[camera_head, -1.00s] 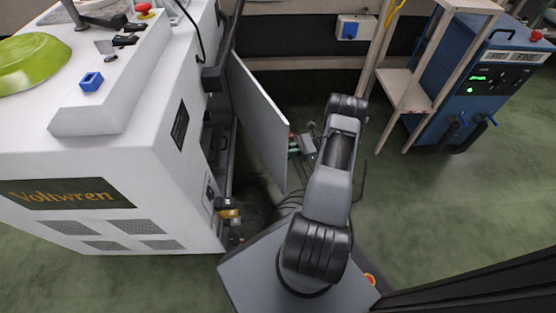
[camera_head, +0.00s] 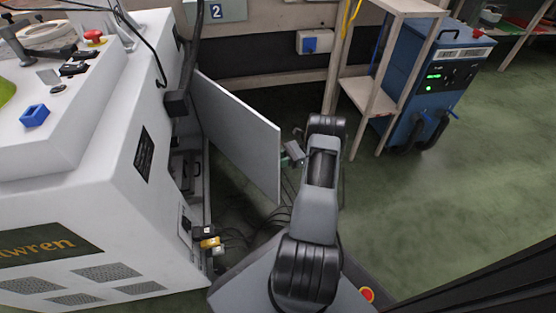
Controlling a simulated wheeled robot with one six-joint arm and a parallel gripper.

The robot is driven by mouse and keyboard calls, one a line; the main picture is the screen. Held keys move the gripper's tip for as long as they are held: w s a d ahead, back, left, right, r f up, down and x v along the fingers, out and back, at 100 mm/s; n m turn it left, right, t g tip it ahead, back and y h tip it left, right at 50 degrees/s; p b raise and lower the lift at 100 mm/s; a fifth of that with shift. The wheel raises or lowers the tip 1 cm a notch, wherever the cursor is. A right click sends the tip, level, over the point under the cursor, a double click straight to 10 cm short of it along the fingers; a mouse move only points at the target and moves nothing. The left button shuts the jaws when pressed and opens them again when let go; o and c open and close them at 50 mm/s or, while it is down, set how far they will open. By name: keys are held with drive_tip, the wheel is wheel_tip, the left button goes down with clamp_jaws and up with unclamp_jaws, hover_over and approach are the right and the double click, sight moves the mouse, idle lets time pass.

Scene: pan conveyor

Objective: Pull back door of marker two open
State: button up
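The back door (camera_head: 236,128) is a flat light-grey panel on the back side of the white machine (camera_head: 95,185). It stands swung out at a wide angle, with the dark opening in the machine's side showing to its left. My gripper (camera_head: 288,157) is at the door's free edge, mostly behind the door and my own arm. Its fingers are too small and hidden to tell whether they are open, shut or touching the door.
A blue cabinet (camera_head: 432,80) and a wooden shelf frame (camera_head: 370,95) stand to the right. A grey box with a blue switch (camera_head: 314,42) is on the back wall. Cables and yellow connectors (camera_head: 210,242) sit low at the machine. Green floor at the right (camera_head: 450,200) is clear.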

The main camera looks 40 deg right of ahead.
sight(279, 152)
drive_tip(key=shift+o, duration=0.7)
drive_tip(key=shift+w, duration=0.1)
drive_tip(key=shift+r, duration=0.1)
